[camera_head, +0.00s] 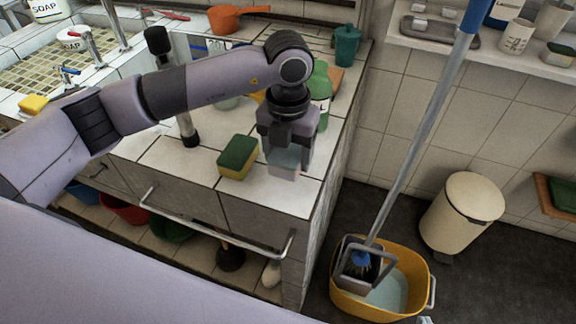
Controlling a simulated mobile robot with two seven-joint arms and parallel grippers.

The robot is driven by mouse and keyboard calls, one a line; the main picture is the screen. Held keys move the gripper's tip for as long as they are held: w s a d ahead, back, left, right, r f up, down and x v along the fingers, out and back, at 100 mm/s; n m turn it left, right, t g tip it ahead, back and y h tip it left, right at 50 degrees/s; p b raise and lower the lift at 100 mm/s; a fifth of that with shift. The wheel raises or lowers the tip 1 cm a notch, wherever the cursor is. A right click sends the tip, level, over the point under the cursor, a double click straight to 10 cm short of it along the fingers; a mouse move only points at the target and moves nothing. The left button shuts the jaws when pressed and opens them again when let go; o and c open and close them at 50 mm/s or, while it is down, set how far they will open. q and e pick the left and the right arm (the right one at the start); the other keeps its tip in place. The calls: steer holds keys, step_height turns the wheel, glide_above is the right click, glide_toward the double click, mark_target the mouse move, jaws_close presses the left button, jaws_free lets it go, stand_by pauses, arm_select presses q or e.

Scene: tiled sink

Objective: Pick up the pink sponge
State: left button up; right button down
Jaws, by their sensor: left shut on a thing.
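The pink sponge (284,172) is on or just above the white tiled counter (200,165), near its right front corner. My left gripper (284,155) points down over it and is shut on it. The sponge's upper part is hidden between the fingers, and only its pale pink lower part shows. I cannot tell whether it touches the tiles. My right gripper is not in view.
A green and yellow sponge (238,157) lies just left of the gripper. A green bottle (321,90) stands close behind it. An orange pan (228,18) and a teal cup (346,44) are farther back. A yellow mop bucket (412,258) stands on the floor right.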

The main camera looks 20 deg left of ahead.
mark_target(288, 151)
arm_select(q)
step_height(288, 151, up, 15)
steer(key=shift+b, duration=0.3)
steer(key=shift+o, duration=0.9)
steer(key=shift+f, duration=0.1)
